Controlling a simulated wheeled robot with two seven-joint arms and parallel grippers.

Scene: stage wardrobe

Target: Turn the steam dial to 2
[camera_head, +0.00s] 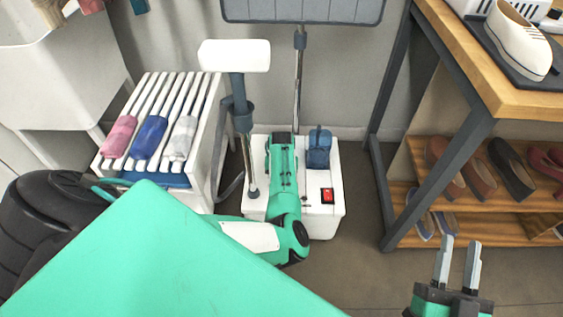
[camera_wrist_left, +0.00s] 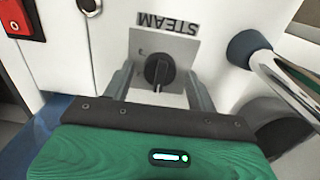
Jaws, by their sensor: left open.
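The steam dial (camera_wrist_left: 159,70) is a black knob on a grey plate (camera_wrist_left: 180,48) under an upside-down STEAM label in the left wrist view. A pale mark shows at the knob's lower edge; the scale numbers are not readable. My left gripper (camera_wrist_left: 158,88) is open, with one finger on each side of the knob; I cannot tell whether they touch it. In the head view, my left arm reaches over the white steamer base (camera_head: 325,215) and the dial is hidden. My right gripper (camera_head: 458,262) is open and empty at the lower right, away from the steamer.
A red switch (camera_head: 327,196) and a blue tank (camera_head: 319,148) are on the steamer base, with metal poles (camera_head: 299,90) behind. A white rack with rolled cloths (camera_head: 150,137) stands left. A wooden shelf with shoes (camera_head: 470,180) stands right. Floor is clear in front of the shelf.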

